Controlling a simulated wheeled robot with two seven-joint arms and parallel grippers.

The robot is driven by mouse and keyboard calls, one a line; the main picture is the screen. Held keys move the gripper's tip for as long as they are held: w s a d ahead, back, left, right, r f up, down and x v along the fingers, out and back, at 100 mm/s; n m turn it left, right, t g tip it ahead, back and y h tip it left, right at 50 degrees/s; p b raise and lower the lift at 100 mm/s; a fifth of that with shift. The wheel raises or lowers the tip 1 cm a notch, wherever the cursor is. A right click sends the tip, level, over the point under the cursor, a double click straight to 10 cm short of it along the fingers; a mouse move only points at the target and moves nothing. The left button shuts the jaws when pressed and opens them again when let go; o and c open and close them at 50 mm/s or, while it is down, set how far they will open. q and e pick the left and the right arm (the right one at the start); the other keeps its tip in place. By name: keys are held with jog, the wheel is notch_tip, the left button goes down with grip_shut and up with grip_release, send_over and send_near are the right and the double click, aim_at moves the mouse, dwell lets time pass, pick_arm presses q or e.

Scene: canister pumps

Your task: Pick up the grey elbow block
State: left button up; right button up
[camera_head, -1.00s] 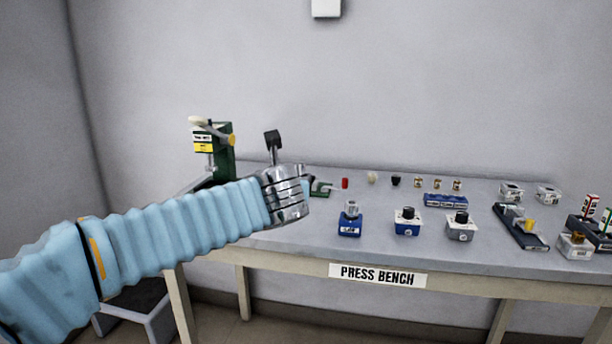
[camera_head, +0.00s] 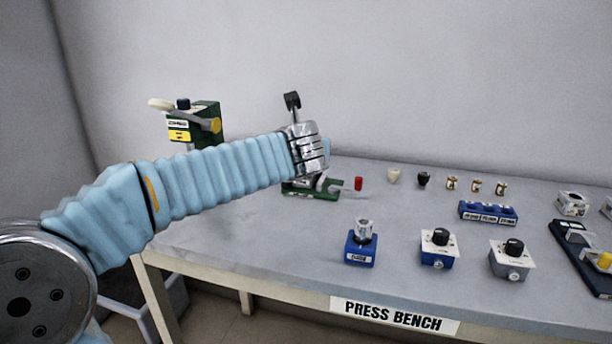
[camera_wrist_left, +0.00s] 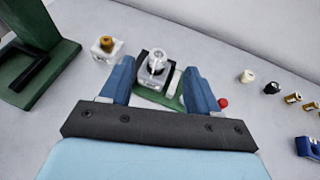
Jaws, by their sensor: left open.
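My left gripper (camera_wrist_left: 159,66) is open, with its blue fingers on either side of a grey block with a bright metal cylinder (camera_wrist_left: 153,64). This block sits on a green clamp fixture (camera_wrist_left: 160,98), and I cannot tell whether the fingers touch it. It is likely the grey elbow block. A white block with a brass top (camera_wrist_left: 105,47) stands just left of the fingers. In the head view my left arm reaches over the bench to the green fixture (camera_head: 310,191); its fingers and the grey block are hidden there. My right gripper is not in view.
A green press (camera_head: 193,125) stands at the back left. A red knob (camera_head: 358,184) and several small parts line the back. A blue block (camera_head: 360,247), two knobbed blocks (camera_head: 437,250) and a blue rack (camera_head: 487,213) stand to the right. The bench's (camera_head: 240,230) front left is clear.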

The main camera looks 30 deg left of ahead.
pick_arm(q)
jog(key=x, duration=0.4)
jog(key=f+x, duration=0.1)
jog(key=x, duration=0.4)
jog(key=shift+s+d, duration=0.1)
jog(key=shift+s, duration=0.05)
grip_shut()
